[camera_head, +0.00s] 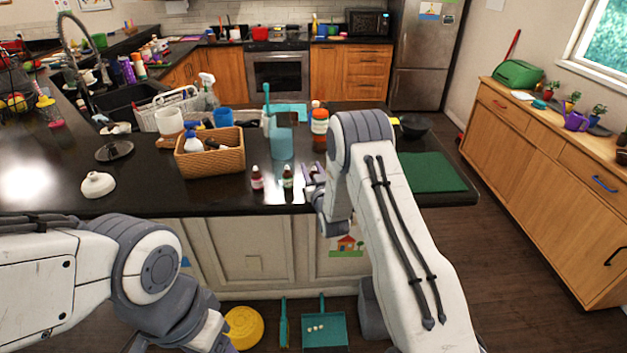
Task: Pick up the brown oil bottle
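The left one (257,179) looks reddish brown with a pale label. The right one (287,178) looks dark green with a pale label. My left gripper (222,344) is low, in front of the cabinets, and mostly cut off by the bottom edge.
A wicker basket (210,160) with bottles stands behind left of the small bottles. A green mat (428,172) lies right of my arm.

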